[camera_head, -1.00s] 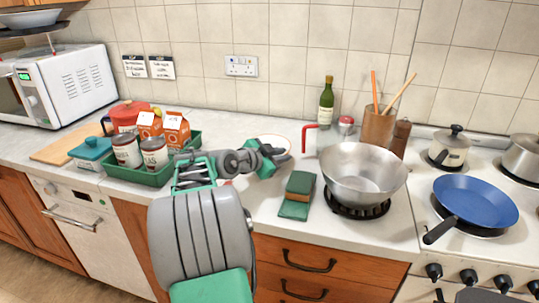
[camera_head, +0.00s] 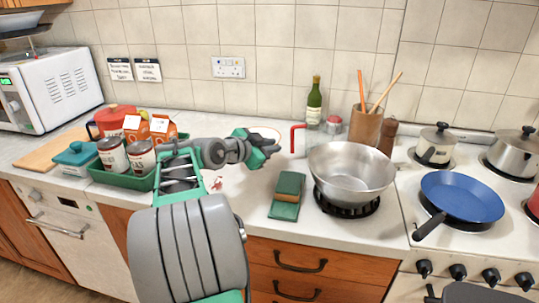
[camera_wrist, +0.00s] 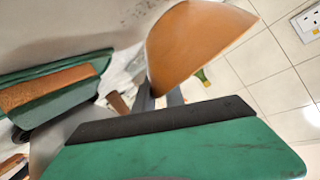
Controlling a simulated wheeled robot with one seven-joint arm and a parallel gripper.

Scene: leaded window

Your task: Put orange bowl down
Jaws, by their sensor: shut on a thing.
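The orange bowl (camera_wrist: 200,45) fills the upper middle of the wrist view, tilted, at the tips of my gripper's dark fingers (camera_wrist: 160,97). In the head view my gripper (camera_head: 266,147) is over the back of the counter, left of the steel wok. It is shut on the bowl. A pale round shape with a thin orange rim (camera_head: 268,130) shows just behind it and looks like the same bowl, mostly hidden. I cannot tell whether the bowl touches the counter.
A bottle (camera_head: 314,103) and red-handled item (camera_head: 295,138) stand behind. A green tray (camera_head: 118,178) of cans and cartons is left. Bare counter (camera_head: 235,192) lies in front.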

